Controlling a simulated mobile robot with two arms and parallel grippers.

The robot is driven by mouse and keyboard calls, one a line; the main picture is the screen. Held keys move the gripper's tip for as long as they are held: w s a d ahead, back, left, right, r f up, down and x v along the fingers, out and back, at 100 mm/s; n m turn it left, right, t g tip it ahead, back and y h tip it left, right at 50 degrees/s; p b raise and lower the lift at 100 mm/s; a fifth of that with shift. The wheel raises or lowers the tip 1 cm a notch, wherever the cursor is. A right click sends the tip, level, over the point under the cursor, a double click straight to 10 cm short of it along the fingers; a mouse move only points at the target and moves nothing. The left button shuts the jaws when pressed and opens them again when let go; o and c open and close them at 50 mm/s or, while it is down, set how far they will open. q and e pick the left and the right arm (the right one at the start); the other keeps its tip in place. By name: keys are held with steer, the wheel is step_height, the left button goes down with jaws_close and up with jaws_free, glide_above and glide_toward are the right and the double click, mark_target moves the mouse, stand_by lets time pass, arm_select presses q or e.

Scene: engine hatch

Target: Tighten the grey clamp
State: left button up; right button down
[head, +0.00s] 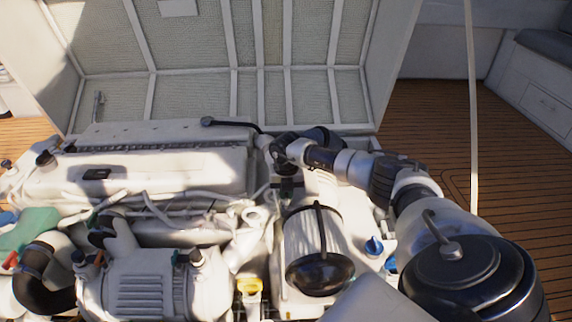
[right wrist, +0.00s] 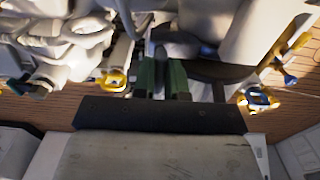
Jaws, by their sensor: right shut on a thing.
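My right gripper (head: 287,188) points down among the engine parts, behind the white canister with the black end. In the right wrist view its green-padded fingers (right wrist: 162,80) are close together. They are shut on a small grey piece (right wrist: 161,54), which looks like part of the grey clamp. Most of that piece is hidden by the fingers and by shadow, and I cannot tell how tight it is. In the head view the grey clamp cannot be made out. My left gripper is in neither view.
The white canister (head: 313,232) stands just in front of the right gripper. The engine cover (head: 140,172) is to the left, with hoses and pipes around. The raised hatch lid (head: 255,90) stands behind. A blue knob (head: 374,246) and yellow cap (head: 250,286) are nearby.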

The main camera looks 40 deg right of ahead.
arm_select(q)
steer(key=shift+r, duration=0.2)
arm_select(e)
steer(key=shift+d, duration=0.1)
steer(key=c, duration=1.2)
jaws_free()
steer(key=shift+o, duration=0.2)
step_height(320, 180, up, 4)
steer(key=shift+r+p, duration=0.15)
steer(key=shift+p, duration=0.6)
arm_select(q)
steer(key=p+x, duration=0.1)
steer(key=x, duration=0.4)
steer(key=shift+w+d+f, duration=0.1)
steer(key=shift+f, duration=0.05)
arm_select(e)
step_height(320, 180, up, 7)
steer(key=shift+f, duration=0.2)
